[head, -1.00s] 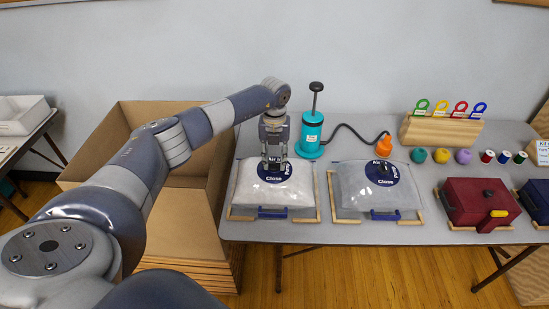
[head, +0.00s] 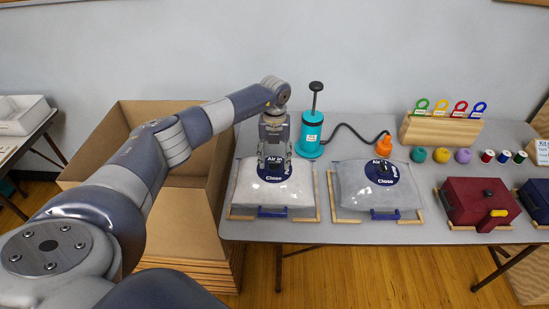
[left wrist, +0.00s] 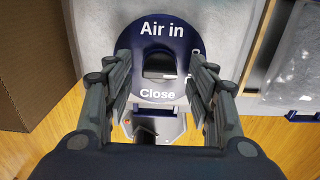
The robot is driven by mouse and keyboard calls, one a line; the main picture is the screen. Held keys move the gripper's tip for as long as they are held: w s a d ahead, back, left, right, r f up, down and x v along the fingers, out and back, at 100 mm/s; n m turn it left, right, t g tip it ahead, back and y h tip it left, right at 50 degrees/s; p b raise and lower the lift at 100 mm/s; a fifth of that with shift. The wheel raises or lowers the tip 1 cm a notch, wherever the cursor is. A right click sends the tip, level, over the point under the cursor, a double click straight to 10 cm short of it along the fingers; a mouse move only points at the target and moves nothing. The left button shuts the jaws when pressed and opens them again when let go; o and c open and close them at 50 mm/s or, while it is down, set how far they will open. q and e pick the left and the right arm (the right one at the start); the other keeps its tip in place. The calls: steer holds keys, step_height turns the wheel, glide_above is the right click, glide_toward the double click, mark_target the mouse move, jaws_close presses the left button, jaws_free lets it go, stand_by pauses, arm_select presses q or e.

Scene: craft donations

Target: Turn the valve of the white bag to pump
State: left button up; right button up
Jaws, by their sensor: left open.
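The white bag (head: 250,190) lies on the table, with a dark blue round label (head: 272,178) on top reading "Air in" and "Close"; the label's right-hand word is mostly hidden. My left gripper (head: 274,162) is over this label, pointing down. In the left wrist view, its open fingers (left wrist: 160,80) stand on either side of the dark valve knob (left wrist: 160,66) in the middle of the label. I see gaps between fingers and knob and cannot tell the knob's exact setting. My right gripper is not in view.
A teal pump (head: 311,135) with a hose and orange nozzle (head: 384,145) stands behind the bags. A grey bag (head: 350,190) with a similar label lies to the right. A large cardboard box (head: 120,130) stands left of the table.

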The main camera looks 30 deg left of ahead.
mark_target(275, 162)
arm_select(q)
step_height(275, 162, up, 12)
stand_by(0.4)
steer(key=shift+f, duration=0.1)
